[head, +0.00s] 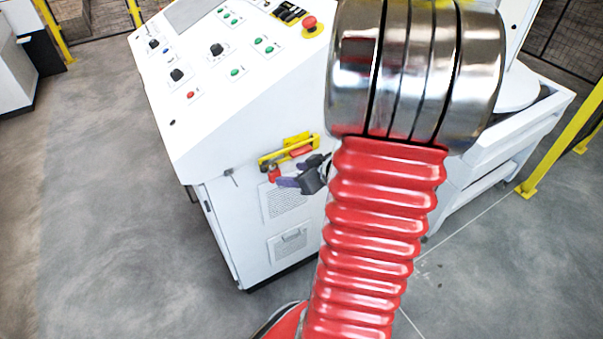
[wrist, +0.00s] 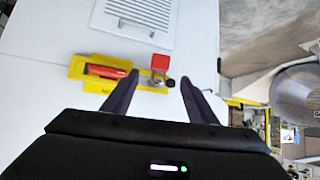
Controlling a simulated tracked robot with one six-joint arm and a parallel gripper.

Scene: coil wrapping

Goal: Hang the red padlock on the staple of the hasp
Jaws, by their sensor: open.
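The red padlock (head: 274,174) is small beside the white cabinet's front, just under the yellow hasp (head: 285,151). In the wrist view the padlock (wrist: 160,64) shows a red block with a grey shackle at the yellow hasp bar (wrist: 150,88). It appears to hang there by the shackle; the staple itself is too small to make out. My gripper (head: 293,178) is close to the padlock. In the wrist view my gripper (wrist: 159,78) has its dark fingers spread wide, one to each side of the padlock, apart from it.
A red handle (wrist: 104,71) sits on the yellow plate beside the padlock. A dark round knob (wrist: 170,83) is near the right finger. A louvred vent (wrist: 135,18) is on the cabinet panel. The sloped console (head: 210,80) with buttons overhangs the hasp. My red arm hides the cabinet's right side.

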